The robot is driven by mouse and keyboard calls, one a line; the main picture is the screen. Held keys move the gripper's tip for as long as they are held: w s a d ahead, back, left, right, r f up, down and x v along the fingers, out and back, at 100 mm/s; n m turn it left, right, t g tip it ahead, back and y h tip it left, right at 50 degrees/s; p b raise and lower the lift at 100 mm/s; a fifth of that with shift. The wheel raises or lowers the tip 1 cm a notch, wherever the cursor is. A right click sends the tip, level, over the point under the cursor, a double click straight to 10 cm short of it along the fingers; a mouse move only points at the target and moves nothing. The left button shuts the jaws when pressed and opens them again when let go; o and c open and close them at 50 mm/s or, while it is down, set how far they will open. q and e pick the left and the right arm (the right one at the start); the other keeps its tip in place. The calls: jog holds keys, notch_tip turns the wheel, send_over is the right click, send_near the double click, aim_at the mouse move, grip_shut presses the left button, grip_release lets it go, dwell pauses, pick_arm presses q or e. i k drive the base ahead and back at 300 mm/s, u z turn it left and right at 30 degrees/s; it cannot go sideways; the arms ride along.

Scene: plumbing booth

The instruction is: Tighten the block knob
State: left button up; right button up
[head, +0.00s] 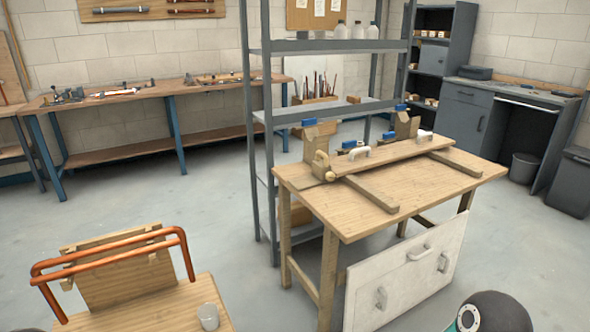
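A wooden workbench (425,195) stands right of centre. At its left end is a small tan block (321,162) with a round knob (330,176) low on its right side. The block sits at the end of a long wooden board (395,155) lying across the bench. I cannot tell from here whether the knob is tight or loose. Neither of my grippers is in view. Only a dark rounded part, probably of my own arm, shows at the bottom right.
Blue-topped wooden uprights (407,124) stand behind the board. A white panel with handles (408,275) leans at the bench front. A metal shelf (335,47) stands behind. A low wooden table (160,310) with copper pipe (110,252) and a cup (208,316) is front left. Floor between is clear.

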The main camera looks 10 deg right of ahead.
aim_at(330, 176)
jog(key=z, duration=0.25)
jog(key=i, duration=1.3)
jog(key=z, duration=0.65)
jog(key=k, duration=0.75)
jog(key=z, duration=0.15)
jog(key=i, duration=0.7)
